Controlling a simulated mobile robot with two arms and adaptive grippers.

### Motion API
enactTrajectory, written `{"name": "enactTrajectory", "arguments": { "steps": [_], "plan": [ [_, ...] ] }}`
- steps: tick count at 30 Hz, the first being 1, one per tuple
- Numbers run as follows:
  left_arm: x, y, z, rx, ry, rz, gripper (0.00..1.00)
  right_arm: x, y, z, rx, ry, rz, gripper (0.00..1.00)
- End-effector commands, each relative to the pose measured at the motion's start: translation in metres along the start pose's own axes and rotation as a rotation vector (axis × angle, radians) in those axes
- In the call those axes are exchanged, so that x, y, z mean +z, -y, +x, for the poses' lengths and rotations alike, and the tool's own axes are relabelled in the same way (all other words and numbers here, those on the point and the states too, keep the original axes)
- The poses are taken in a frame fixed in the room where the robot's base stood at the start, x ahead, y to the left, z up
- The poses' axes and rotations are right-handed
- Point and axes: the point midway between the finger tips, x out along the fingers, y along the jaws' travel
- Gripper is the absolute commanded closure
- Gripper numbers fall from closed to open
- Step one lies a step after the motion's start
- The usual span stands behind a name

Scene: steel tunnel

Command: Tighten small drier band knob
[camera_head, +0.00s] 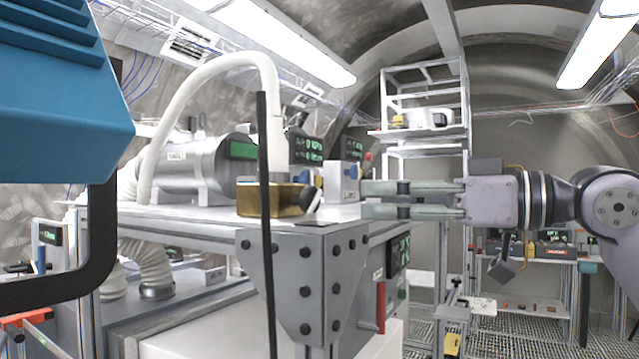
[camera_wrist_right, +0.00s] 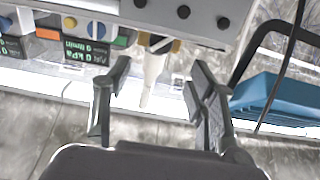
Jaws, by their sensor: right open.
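A brass-coloured block (camera_head: 272,199) sits on the bench top, with a small black knob (camera_head: 310,200) at its right end. A white hose (camera_head: 268,110) comes down onto the block from above. In the right wrist view, part of the brass piece (camera_wrist_right: 172,46) and the white hose (camera_wrist_right: 152,72) show between and beyond the fingers. My right gripper (camera_head: 368,199) is open and empty. It points left at about the knob's height, to the right of it and apart from it in the picture. It also shows open in the right wrist view (camera_wrist_right: 160,78). My left gripper is not in view.
A large blue casing (camera_head: 60,90) with a black handle fills the left foreground. A thin black upright bar (camera_head: 264,220) crosses in front of the block. A steel cylinder (camera_head: 195,165) and small display boxes (camera_head: 342,175) stand on the bench (camera_head: 215,217). A rack (camera_head: 425,140) stands behind.

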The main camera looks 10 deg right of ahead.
Motion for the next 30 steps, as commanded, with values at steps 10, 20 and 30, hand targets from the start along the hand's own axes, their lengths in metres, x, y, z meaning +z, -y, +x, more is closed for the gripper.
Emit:
{"name": "enactTrajectory", "arguments": {
  "steps": [10,20,30],
  "plan": [
    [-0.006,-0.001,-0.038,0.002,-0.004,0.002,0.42,-0.005,0.001,0.074,-0.002,0.001,0.001,0.48],
    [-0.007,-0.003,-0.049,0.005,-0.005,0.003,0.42,-0.001,-0.001,0.105,0.001,-0.001,0.0,0.48],
    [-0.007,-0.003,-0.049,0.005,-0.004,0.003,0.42,0.0,-0.001,0.105,0.001,-0.001,0.0,0.53]
  ]
}}
